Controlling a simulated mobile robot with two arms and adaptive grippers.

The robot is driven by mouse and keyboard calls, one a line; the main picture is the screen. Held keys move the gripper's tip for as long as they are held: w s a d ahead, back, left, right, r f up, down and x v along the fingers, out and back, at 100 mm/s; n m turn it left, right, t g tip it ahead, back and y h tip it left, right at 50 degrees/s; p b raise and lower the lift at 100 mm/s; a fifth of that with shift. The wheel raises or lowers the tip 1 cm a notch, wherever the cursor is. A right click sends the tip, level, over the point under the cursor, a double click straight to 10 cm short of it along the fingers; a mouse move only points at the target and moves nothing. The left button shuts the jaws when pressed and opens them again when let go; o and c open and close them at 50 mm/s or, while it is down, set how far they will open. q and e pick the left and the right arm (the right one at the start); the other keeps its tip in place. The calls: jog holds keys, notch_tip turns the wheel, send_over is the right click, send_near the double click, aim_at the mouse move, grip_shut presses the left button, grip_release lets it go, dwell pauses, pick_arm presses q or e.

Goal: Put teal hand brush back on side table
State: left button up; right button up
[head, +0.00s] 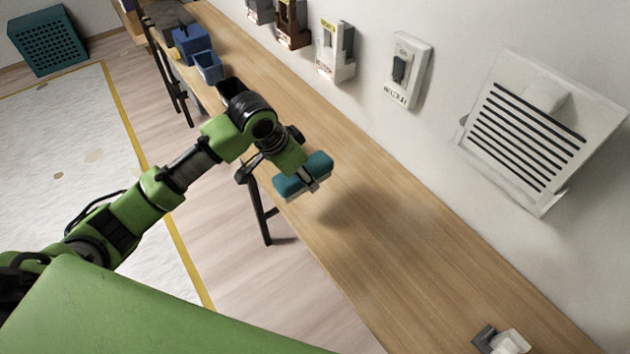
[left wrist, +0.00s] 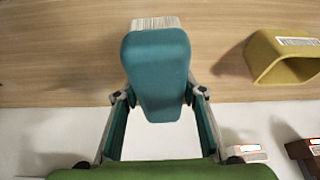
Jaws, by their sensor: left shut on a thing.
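The teal hand brush (head: 288,187) is in my left gripper (head: 307,179), held above the long wooden side table (head: 400,240). A shadow lies on the tabletop to the right of the brush. In the left wrist view the brush (left wrist: 157,65) points away from me, with pale bristles at its far end. The fingers of my left gripper (left wrist: 160,98) close on its two sides. The brush appears apart from the table, but the exact gap is hard to tell. My right gripper is in neither view.
Blue bins (head: 208,66) stand at the table's far end. A grey-white item (head: 505,342) sits at the near end. A yellow hollow holder (left wrist: 280,57) shows in the wrist view. A switch (head: 405,70) and vent (head: 540,125) are on the wall. The table's middle is clear.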

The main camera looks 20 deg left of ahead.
pick_arm(q)
send_near(319, 190)
jog(key=shift+w+d+f, duration=0.4)
jog(key=shift+d, duration=0.1)
jog(key=shift+w+d+f, duration=0.1)
jog(key=shift+w+f, duration=0.2)
jog(key=shift+f, duration=0.1)
jog(key=p+x, duration=0.2)
jog(key=shift+f, duration=0.75)
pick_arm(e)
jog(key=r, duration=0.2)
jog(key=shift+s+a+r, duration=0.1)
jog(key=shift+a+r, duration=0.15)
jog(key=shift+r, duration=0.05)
pick_arm(q)
jog(key=shift+f, duration=0.35)
jog(key=o, duration=1.1)
